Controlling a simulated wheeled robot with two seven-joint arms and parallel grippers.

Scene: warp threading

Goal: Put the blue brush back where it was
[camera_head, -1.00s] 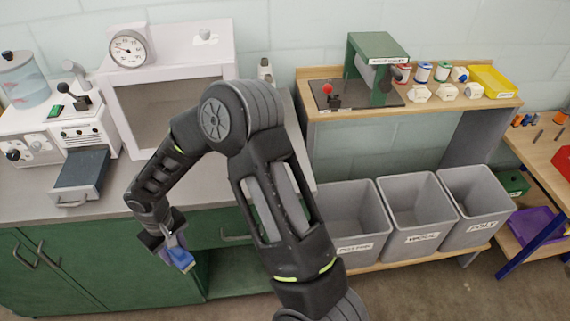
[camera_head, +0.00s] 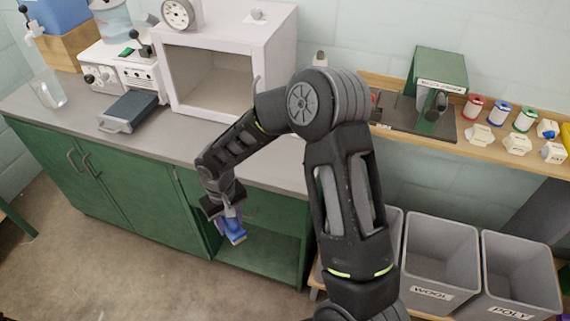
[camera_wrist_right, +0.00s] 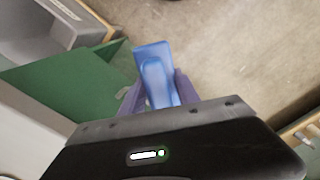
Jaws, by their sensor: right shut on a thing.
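The blue brush (camera_head: 233,229) is held by my right gripper (camera_head: 228,211), in front of the green cabinet and below the counter's front edge. In the right wrist view the blue brush (camera_wrist_right: 155,75) sits between the two purple-looking fingers of my right gripper (camera_wrist_right: 157,92), which are shut on it. The brush hangs down, tilted, with bare floor beyond it. My left gripper is in none of the views.
The grey counter (camera_head: 90,122) carries a white cabinet (camera_head: 215,75) with an open front, a machine with a grey tray (camera_head: 130,110) and a glass (camera_head: 48,90). An open cabinet shelf (camera_head: 262,255) lies below. Grey bins (camera_head: 440,255) stand at right under a wooden shelf (camera_head: 480,143).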

